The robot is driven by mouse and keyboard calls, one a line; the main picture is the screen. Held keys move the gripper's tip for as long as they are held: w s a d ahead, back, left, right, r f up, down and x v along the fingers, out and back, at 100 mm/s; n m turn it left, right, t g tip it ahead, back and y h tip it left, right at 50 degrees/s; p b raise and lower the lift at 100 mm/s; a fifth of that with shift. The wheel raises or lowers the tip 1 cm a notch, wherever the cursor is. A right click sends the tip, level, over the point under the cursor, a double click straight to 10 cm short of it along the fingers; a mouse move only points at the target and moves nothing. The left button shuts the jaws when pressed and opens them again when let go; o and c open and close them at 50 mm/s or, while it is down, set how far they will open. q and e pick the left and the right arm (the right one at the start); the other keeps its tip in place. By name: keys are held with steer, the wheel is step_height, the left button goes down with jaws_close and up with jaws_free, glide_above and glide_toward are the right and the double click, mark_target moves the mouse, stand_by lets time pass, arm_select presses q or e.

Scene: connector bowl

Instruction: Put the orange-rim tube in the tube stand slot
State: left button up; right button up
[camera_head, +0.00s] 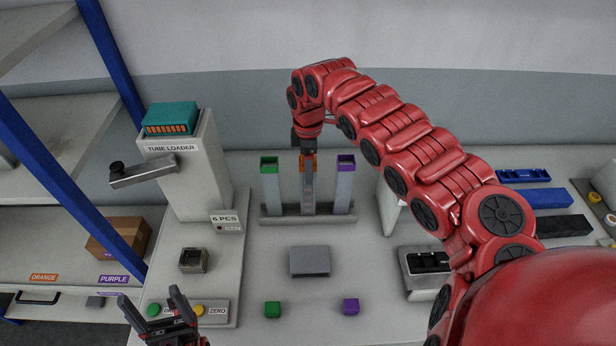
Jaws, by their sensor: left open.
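The orange-rim tube (308,190) stands upright in the middle of the tube stand (285,218), between a green-rim tube (270,185) and a purple-rim tube (344,190). Its rim is about level with theirs. Whether its base is fully seated in the slot is too small to tell. My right gripper (308,155) points down at the orange rim and partly covers it. I cannot tell whether its jaws are shut on the tube. My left gripper (151,301) is open and empty at the lower left, in front of the buttons.
The tube loader (190,185) with its lever stands at the left. A grey block (310,262), a green cap (272,309) and a purple cap (351,306) lie in front of the stand. Blue and black parts (540,198) lie at the right, past my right arm.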

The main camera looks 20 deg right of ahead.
step_height(320, 180, up, 7)
steer(key=shift+a+r+b, duration=0.1)
steer(key=shift+r+b, duration=0.05)
steer(key=shift+b, duration=1.1)
steer(key=shift+s+r, duration=0.1)
steer(key=shift+r, duration=0.3)
